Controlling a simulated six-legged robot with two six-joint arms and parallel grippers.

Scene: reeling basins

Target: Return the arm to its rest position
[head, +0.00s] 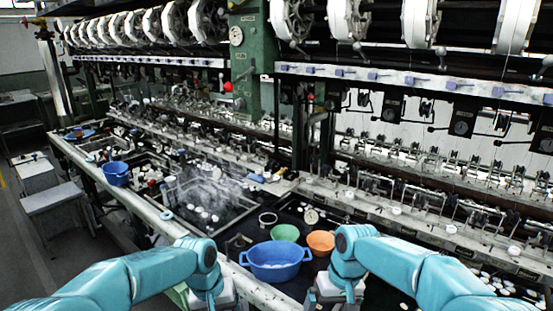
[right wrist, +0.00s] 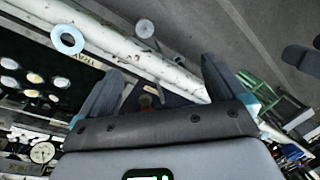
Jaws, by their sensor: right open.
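My right arm (head: 400,262) is teal and bends down at the front right of the head view. Its gripper housing (head: 330,290) hangs at the bottom edge, just right of the blue basin. In the right wrist view my right gripper (right wrist: 158,82) is open, its two dark fingers spread wide with nothing held between them. My left arm (head: 130,278) comes in from the left and bends down. Its gripper housing (head: 222,294) is at the bottom edge, and its fingers cannot be made out.
A blue basin (head: 275,270), a green bowl (head: 285,233) and an orange bowl (head: 320,242) stand close together near both arms. A pale pipe (head: 150,214) edges the bench; it crosses behind the fingers in the wrist view (right wrist: 120,42). Reeling machinery fills the back. Open floor lies left.

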